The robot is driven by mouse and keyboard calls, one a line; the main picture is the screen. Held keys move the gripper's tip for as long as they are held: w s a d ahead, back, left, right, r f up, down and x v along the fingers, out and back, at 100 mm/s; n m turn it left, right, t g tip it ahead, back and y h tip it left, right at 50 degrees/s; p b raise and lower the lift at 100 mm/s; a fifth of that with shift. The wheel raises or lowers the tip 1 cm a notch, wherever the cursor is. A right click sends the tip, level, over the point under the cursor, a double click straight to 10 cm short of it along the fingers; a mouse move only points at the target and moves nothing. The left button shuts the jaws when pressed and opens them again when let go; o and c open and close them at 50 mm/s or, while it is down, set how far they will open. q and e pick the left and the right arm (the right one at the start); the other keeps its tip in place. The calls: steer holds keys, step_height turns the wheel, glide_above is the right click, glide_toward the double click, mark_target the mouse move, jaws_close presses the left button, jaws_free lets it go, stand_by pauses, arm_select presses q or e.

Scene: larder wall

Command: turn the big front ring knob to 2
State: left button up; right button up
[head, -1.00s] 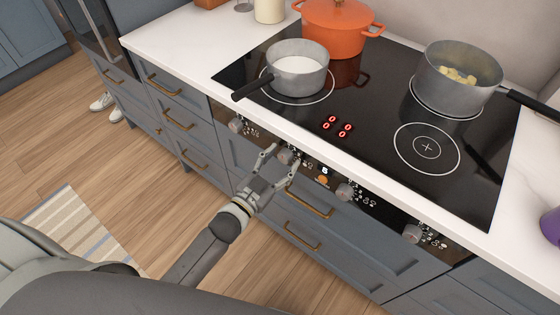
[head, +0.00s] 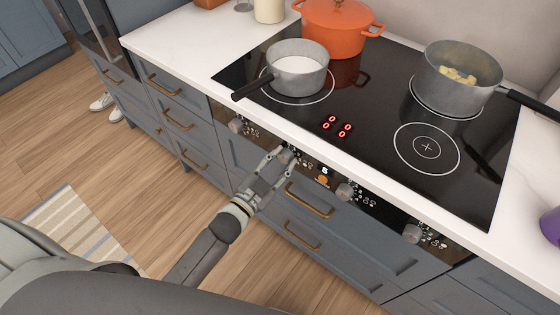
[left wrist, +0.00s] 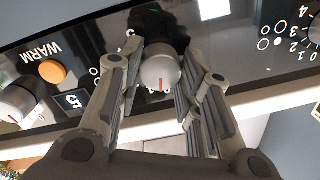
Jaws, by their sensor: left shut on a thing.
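The gripped knob (left wrist: 160,74) is a grey round knob with a red mark, second from the left on the black front panel in the head view (head: 285,156). In the left wrist view its red mark points down in the picture, towards the counter edge. My left gripper (left wrist: 162,62) is shut on it, one finger on each side. It also shows in the head view (head: 283,157). The numbers around this knob are mostly hidden by the fingers. The red display (head: 337,126) on the hob shows all zeros. My right gripper is not in view.
Other knobs sit at the panel's left (head: 236,125), right of centre (head: 345,192) and far right (head: 413,233). An orange button (left wrist: 52,72) lies beside the gripped knob. A saucepan (head: 298,75), orange pot (head: 338,28) and grey pot (head: 456,85) stand on the hob (head: 385,95).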

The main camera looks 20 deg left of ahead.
arm_select(q)
steer(key=m, duration=0.4)
steer(key=shift+f+m, duration=0.15)
steer(key=shift+m, duration=0.25)
steer(key=shift+m+b, duration=0.75)
steer(key=shift+m, duration=1.65)
steer(key=o, duration=1)
steer(key=shift+o, duration=0.2)
steer(key=v, duration=1.2)
steer(key=shift+a, duration=0.15)
steer(key=shift+f, duration=0.15)
